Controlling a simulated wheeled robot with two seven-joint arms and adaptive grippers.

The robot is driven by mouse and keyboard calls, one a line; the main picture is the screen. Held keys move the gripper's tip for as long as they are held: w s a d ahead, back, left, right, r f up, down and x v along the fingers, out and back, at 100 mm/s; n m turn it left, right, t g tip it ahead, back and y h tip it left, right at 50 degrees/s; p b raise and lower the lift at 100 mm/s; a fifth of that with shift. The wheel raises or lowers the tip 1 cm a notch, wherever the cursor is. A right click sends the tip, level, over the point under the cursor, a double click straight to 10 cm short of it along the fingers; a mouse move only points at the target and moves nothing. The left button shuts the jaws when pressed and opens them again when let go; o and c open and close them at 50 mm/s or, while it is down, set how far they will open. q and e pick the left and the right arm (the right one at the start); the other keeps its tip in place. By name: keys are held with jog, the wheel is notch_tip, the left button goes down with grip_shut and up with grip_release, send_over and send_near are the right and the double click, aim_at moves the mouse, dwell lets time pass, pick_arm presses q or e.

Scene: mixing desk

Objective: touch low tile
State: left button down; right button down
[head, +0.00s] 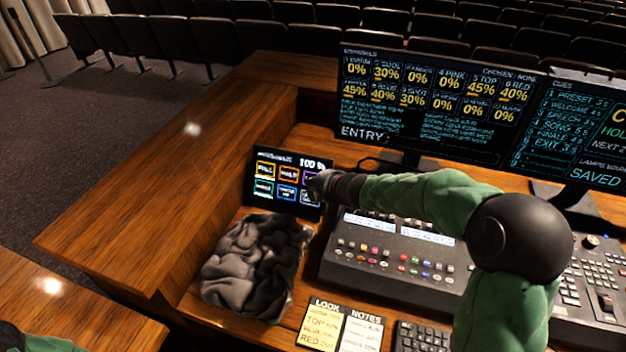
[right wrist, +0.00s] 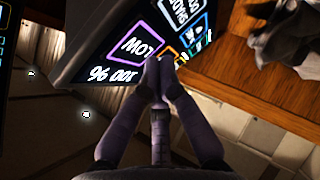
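The touch panel (head: 262,205) stands upright on the desk, lit, with two rows of coloured tiles and "100 %" at its top right. The low tile (right wrist: 138,42), purple-outlined and marked "LOW", shows upside down in the right wrist view. In the head view this purple tile (head: 307,178) is at the top right of the panel, partly hidden by my right gripper (head: 318,187). My right gripper (right wrist: 165,62) has its fingertips together and empty, beside the low tile, near an orange tile. I cannot tell whether they touch the screen. My left gripper is out of view.
A crumpled grey cloth (head: 255,268) lies in front of the panel. A lighting console (head: 390,262) is to the right, under my right arm. Monitors (head: 435,100) stand behind it. Note cards (head: 340,328) and a keyboard (head: 422,338) lie at the front.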

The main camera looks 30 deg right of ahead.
jog(key=shift+d, duration=0.1)
dwell(0.7)
jog(key=shift+w+d+f, duration=0.15)
jog(key=shift+w+d, duration=0.05)
jog(key=shift+w, duration=0.05)
jog(key=shift+w+d+f, duration=0.1)
jog(key=shift+w+d, duration=0.05)
jog(key=shift+d, duration=0.05)
dwell(0.7)
jog(key=shift+a, duration=0.15)
dwell(0.3)
jog(key=shift+s+a+r, duration=0.3)
jog(key=shift+s+a, duration=0.05)
jog(key=shift+s, duration=0.1)
jog(key=shift+s+a+r, duration=0.6)
jog(key=shift+s+a, duration=0.1)
jog(key=shift+a, duration=0.15)
jog(key=shift+s+a+r, duration=0.55)
jog(key=shift+s+a, duration=0.15)
jog(key=shift+a, duration=0.15)
